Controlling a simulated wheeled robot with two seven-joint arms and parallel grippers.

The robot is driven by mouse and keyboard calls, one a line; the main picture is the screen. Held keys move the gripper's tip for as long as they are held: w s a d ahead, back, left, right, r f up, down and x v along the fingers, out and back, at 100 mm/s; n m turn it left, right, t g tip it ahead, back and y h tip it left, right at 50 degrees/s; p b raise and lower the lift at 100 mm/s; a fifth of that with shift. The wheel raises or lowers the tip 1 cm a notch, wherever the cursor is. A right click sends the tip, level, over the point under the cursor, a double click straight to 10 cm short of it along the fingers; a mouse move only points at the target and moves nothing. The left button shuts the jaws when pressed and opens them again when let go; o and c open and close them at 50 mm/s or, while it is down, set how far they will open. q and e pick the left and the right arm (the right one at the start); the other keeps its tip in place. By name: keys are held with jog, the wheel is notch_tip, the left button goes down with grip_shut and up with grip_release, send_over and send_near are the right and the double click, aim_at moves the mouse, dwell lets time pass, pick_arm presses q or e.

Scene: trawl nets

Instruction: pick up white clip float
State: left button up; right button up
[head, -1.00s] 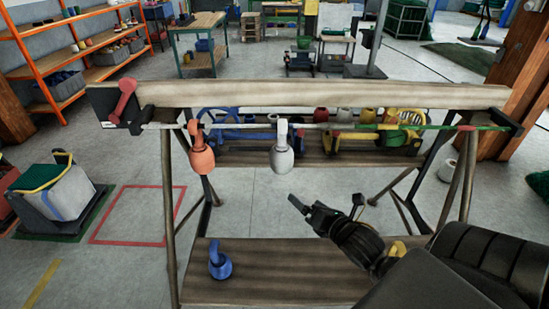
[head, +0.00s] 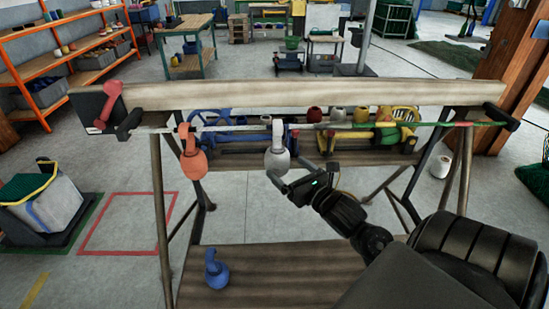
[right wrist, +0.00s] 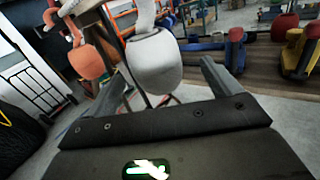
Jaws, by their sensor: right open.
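The white clip float (head: 277,158) hangs by its clip from the line stretched along the wooden rack. It also shows in the right wrist view (right wrist: 154,62), just ahead of and between my open fingers. My right gripper (head: 285,178) is open, its fingertips at the lower part of the white float. In the right wrist view my right gripper (right wrist: 165,85) has a finger on each side of the float; I cannot tell whether either touches it. An orange clip float (head: 193,163) hangs on the same line to the left. My left gripper is not in view.
The rack's top beam (head: 290,95) runs above the line (head: 230,128). Several floats and blue and yellow gear sit on a shelf behind. A grey bin (head: 50,205) stands at left.

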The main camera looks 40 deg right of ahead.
aim_at(277, 159)
jog(key=shift+w+r, duration=0.2)
jog(key=shift+w, duration=0.1)
jog(key=w+p, duration=0.1)
jog(key=w, duration=0.2)
jog(key=shift+w+a+r+p, duration=0.2)
jog(key=shift+w+p, duration=0.2)
jog(key=shift+w+f, duration=0.1)
jog(key=shift+w, duration=0.4)
jog(key=shift+c, duration=0.8)
jog(key=c, duration=0.9)
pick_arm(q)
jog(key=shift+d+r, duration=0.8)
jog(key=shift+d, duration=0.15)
